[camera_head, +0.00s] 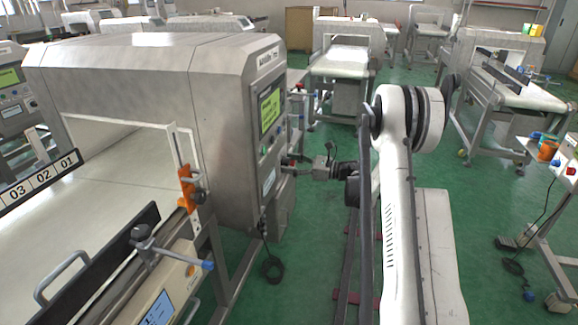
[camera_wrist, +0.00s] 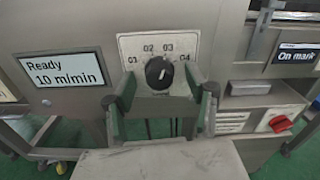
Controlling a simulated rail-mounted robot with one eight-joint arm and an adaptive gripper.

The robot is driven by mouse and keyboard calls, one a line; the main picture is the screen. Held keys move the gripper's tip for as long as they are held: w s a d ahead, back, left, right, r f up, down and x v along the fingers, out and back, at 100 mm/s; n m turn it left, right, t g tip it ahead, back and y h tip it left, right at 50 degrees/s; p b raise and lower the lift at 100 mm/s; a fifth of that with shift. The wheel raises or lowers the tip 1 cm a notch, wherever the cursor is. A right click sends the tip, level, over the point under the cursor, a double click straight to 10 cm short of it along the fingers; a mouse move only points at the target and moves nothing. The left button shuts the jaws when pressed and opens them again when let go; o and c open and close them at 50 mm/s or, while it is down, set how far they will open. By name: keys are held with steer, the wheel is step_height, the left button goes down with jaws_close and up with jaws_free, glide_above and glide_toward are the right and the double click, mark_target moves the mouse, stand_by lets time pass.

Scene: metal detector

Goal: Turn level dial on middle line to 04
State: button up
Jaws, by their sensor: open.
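The level dial (camera_wrist: 159,72) is a round black knob on a pale plate, with labels that look like 01, 02, 03 and 04 running left to right around it. A small white mark shows on the knob and seems to point up and right, but it is too small to read its exact setting. My gripper (camera_wrist: 162,86) is open, with one finger on each side of the knob, around its lower part. I cannot tell whether the fingers touch it. The dial is hidden there.
A "Ready 10 m/min" display (camera_wrist: 64,79) is left of the dial. A red switch (camera_wrist: 280,123) and an "On mark" label (camera_wrist: 296,58) are to the right. A green screen (camera_head: 270,108) is on the detector panel. Green floor (camera_head: 325,235) shows between the detector and my arm.

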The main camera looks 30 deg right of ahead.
steer(key=shift+w+a, duration=0.15)
steer(key=shift+a, duration=0.05)
steer(key=c, duration=1.1)
steer(key=shift+c, duration=0.2)
steer(key=shift+m, duration=0.3)
steer(key=m+b, duration=0.1)
steer(key=m, duration=0.2)
steer(key=shift+m+b, duration=0.35)
steer(key=shift+m, duration=1.75)
